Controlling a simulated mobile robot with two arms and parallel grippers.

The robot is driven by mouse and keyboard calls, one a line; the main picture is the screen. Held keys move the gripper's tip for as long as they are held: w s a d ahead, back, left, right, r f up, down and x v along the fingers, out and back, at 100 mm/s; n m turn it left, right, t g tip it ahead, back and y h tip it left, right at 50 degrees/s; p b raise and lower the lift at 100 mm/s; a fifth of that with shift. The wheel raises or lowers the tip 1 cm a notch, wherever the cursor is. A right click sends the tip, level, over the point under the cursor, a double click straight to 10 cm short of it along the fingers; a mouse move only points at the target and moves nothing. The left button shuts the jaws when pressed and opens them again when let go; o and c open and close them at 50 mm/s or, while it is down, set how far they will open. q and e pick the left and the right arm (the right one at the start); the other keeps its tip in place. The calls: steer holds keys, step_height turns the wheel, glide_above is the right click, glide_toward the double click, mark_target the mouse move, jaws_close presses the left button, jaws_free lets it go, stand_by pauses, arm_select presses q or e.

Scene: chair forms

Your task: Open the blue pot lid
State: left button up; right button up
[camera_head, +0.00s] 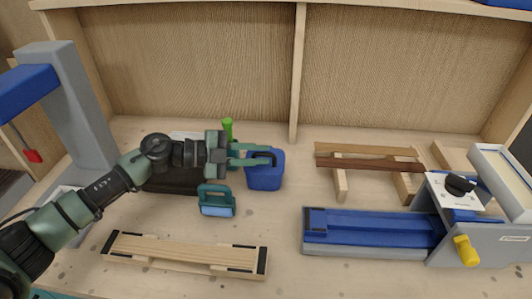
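The blue pot (265,178) stands upright on the workbench near the middle, with its lid on top. A dark handle (262,154) shows at the top of the lid. My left gripper (268,155) reaches in from the left at lid height. Its two green fingers are apart, one on the far side and one on the near side of the handle. The fingers hide part of the lid, and I cannot tell whether they touch the handle. My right gripper is not in view.
A teal-handled tool (216,201) stands below my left gripper, and a green-handled item (227,128) is behind it. A wooden slat piece (185,254) lies in front. Wooden strips (370,160) and a blue-grey machine (375,230) occupy the right. A wooden back wall closes the bench.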

arm_select(q)
steer(key=shift+x, duration=1.15)
steer(key=shift+c, duration=0.3)
jaws_close()
stand_by(0.3)
